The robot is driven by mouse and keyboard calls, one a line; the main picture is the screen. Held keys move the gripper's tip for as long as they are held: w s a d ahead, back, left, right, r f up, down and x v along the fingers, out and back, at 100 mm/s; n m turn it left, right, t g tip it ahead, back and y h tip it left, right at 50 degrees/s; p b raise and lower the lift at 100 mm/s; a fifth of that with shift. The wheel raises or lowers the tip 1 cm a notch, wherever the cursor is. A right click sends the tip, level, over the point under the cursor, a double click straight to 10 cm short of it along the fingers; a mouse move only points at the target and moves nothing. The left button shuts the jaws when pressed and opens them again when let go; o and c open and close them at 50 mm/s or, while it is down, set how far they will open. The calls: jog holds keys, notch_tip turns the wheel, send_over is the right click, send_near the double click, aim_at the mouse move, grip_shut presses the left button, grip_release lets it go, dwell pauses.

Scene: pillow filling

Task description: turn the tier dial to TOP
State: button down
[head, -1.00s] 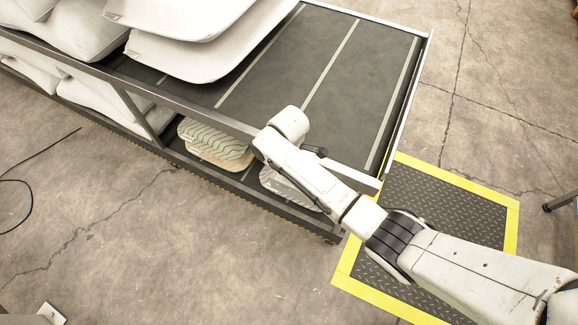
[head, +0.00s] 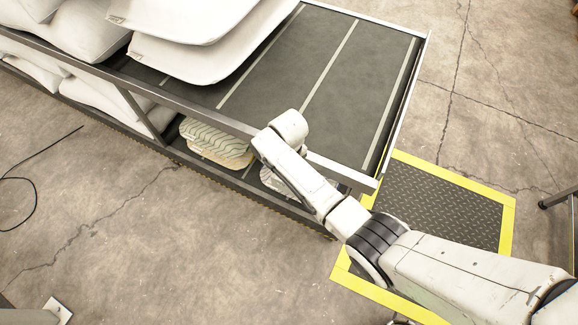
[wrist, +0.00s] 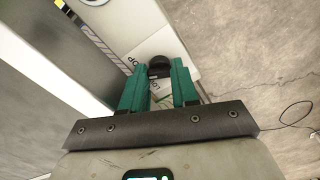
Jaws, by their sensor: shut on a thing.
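The tier dial (wrist: 159,62) is a dark round knob on a white panel (wrist: 172,36) in the wrist view. Partly covered lettering shows around it: the end of TOP to its left and the start of LOW below it. My gripper (wrist: 160,70) has green fingers, one on each side of the knob, and is shut on it. The dial's pointer cannot be made out, so its setting is unclear. In the head view, the dial and my gripper are hidden behind my arm and the rack's edge.
A two-tier rack (head: 345,100) with a dark, striped upper deck stands in front of me. White pillows (head: 195,40) lie on its upper left, and patterned ones (head: 215,142) on the lower tier. A yellow-edged mat (head: 455,205) is at right. The floor at lower left is mostly clear.

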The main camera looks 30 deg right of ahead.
jog(key=shift+m, duration=1.5)
jog(key=c, duration=1.1)
grip_release()
notch_tip(320, 180, up, 11)
jog(key=shift+f+p, duration=0.1)
jog(key=shift+p, duration=0.3)
